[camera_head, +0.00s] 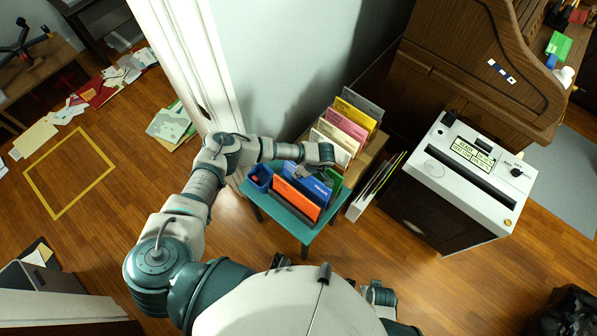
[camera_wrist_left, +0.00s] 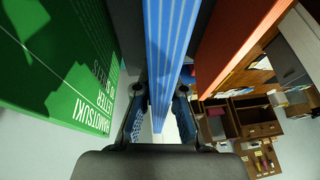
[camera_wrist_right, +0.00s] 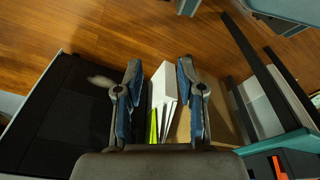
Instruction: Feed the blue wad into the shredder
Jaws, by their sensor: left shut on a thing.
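The blue wad (camera_wrist_left: 170,55) is a thick, ribbed blue stack, standing between a green block (camera_wrist_left: 60,60) and an orange one (camera_wrist_left: 235,35) in the left wrist view. My left gripper (camera_wrist_left: 158,100) is shut on it, one finger on each side. In the head view the wad (camera_head: 316,184) stands on the small teal table (camera_head: 285,217), partly hidden under my left gripper (camera_head: 327,174). The shredder (camera_head: 430,168), white-topped with a long dark slot, stands to the right. My right gripper (camera_wrist_right: 160,90) is open and empty above white and green-edged papers (camera_wrist_right: 165,95).
A blue cup (camera_head: 260,176) and the orange block (camera_head: 296,198) share the teal table. Behind are upright coloured folders (camera_head: 345,130); a white file holder (camera_head: 360,205) stands between table and shredder. A wooden desk (camera_head: 450,75) is behind the shredder. Floor in front is clear.

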